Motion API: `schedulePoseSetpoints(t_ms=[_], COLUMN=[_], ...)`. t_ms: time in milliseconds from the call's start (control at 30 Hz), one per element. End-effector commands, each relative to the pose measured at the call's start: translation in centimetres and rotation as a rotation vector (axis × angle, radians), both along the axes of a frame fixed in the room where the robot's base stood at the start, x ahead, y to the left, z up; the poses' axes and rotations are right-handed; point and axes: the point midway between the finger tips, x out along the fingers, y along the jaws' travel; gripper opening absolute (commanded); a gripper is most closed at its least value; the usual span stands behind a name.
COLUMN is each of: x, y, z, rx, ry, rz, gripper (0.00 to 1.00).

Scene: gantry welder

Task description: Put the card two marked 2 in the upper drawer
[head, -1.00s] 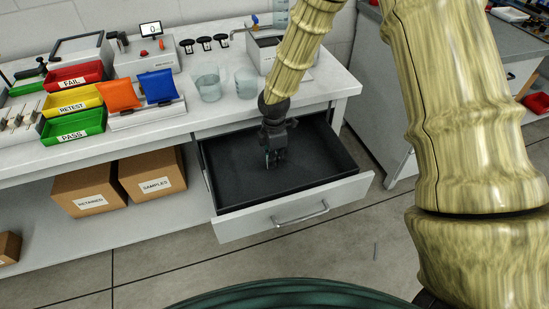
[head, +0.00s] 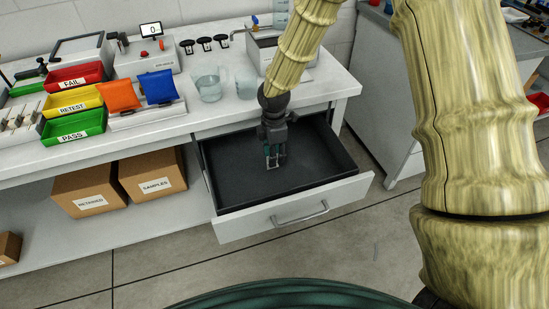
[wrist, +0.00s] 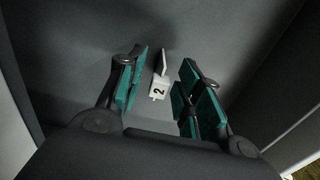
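The upper drawer (head: 230,186) is pulled out below the bench top, with a dark inside and a pale front. My gripper (head: 274,163) points down inside it. In the wrist view, my gripper (wrist: 161,92) has its teal-padded fingers spread apart. The card two (wrist: 158,87), a small white piece marked 2, shows between the fingers with a gap on each side. It appears loose over the dark drawer floor; whether it touches the floor is hard to tell. In the head view I cannot make the card out clearly.
The drawer walls stand close around my gripper. On the bench are red, yellow and green trays (head: 75,126), orange and blue pouches (head: 158,87), and clear beakers (head: 209,84). Cardboard boxes (head: 152,174) sit on the shelf below, left of the drawer.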

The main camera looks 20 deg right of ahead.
Motion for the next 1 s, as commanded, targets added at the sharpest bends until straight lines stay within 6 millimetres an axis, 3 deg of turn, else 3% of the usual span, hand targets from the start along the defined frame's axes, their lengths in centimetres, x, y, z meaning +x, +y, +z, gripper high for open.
schedulePoseSetpoints(t_ms=[300,500,1000], x=[0.2,0.2,0.1], y=[0.0,0.0,0.0], z=[6.1,8.6,9.6], rx=[0.001,0.001,0.001], ry=[-0.003,-0.002,0.0], rz=[0.001,-0.001,0.0], gripper=[0.35,0.35,0.35])
